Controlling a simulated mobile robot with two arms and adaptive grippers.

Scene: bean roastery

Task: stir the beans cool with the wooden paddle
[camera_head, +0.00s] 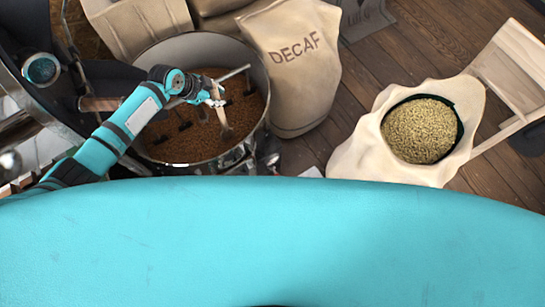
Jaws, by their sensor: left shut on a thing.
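The round metal cooling tray (259,78) stands at the upper left, full of brown roasted beans (190,143). Dark stirring arms cross the beans. My left arm reaches in from the left over the tray's rim. My left gripper (214,98) is over the beans, shut on the wooden paddle (222,119). The paddle is pale and narrow, and its lower end reaches down to the beans. How deep its tip sits in them I cannot tell. My right gripper is not in view.
A sack marked DECAF (300,85) stands right beside the tray. An open sack of pale green beans (365,150) stands farther right, near a wooden chair-like frame (512,65). Dark machine parts crowd the left. Bare wooden floor (400,55) lies between the sacks.

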